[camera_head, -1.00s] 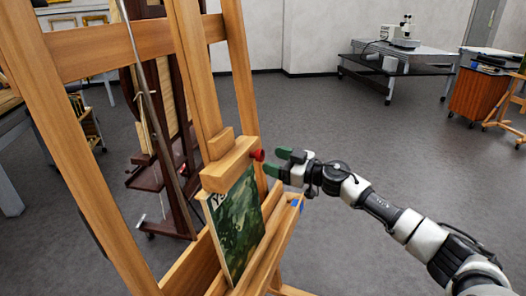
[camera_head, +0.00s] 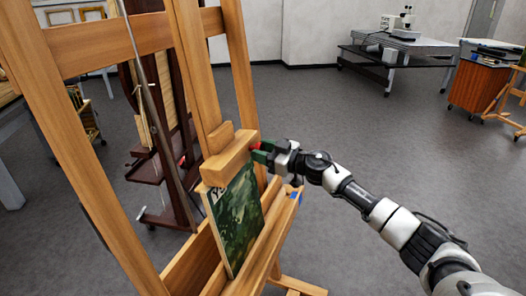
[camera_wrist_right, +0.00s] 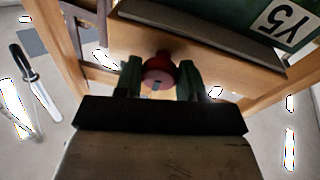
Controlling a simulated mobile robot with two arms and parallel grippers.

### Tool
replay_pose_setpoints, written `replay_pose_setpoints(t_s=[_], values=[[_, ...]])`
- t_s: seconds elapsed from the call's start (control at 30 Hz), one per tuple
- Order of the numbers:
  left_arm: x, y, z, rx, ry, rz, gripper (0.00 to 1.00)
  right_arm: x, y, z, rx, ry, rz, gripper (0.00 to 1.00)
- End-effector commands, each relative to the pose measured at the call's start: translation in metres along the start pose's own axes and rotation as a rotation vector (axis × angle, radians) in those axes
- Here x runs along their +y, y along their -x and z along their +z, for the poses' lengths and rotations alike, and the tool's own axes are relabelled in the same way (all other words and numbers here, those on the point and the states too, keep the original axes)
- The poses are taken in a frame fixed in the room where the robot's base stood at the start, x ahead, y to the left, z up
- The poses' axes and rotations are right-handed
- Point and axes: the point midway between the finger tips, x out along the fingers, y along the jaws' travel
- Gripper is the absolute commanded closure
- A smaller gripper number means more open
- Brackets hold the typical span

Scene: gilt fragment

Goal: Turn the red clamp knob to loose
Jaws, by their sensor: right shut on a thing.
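The red clamp knob (camera_wrist_right: 159,71) sits on the edge of the easel's wooden clamp block (camera_head: 228,163). In the wrist view it shows between the two green fingers of my right gripper (camera_wrist_right: 160,80), with a dark mark on its face. In the head view my right gripper (camera_head: 262,152) is at the right end of the block, shut on the knob, which is mostly hidden by the fingers. A green painting (camera_head: 238,222) stands under the block; its label shows upside down in the wrist view. My left gripper is not in view.
The wooden easel (camera_head: 98,150) fills the left side, with a lower ledge (camera_head: 262,245) under the painting. A dark easel (camera_head: 165,170) stands behind it. A microscope table (camera_head: 395,60) and a wooden cabinet (camera_head: 478,90) are far off. The floor between is clear.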

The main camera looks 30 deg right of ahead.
Motion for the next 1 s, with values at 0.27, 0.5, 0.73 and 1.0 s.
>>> replay_pose_setpoints(t_s=[0.27,0.5,0.73,1.0], values=[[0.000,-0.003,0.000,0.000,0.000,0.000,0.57,0.001,0.000,0.001,0.007,0.045,-0.003,0.84],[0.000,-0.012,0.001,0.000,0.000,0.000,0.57,0.001,0.000,0.002,0.027,0.190,-0.019,0.84],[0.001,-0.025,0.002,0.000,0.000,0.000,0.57,0.002,0.000,0.003,0.057,0.397,-0.044,0.84],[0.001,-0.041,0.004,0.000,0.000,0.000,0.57,0.003,0.000,0.003,0.092,0.651,-0.074,0.84]])
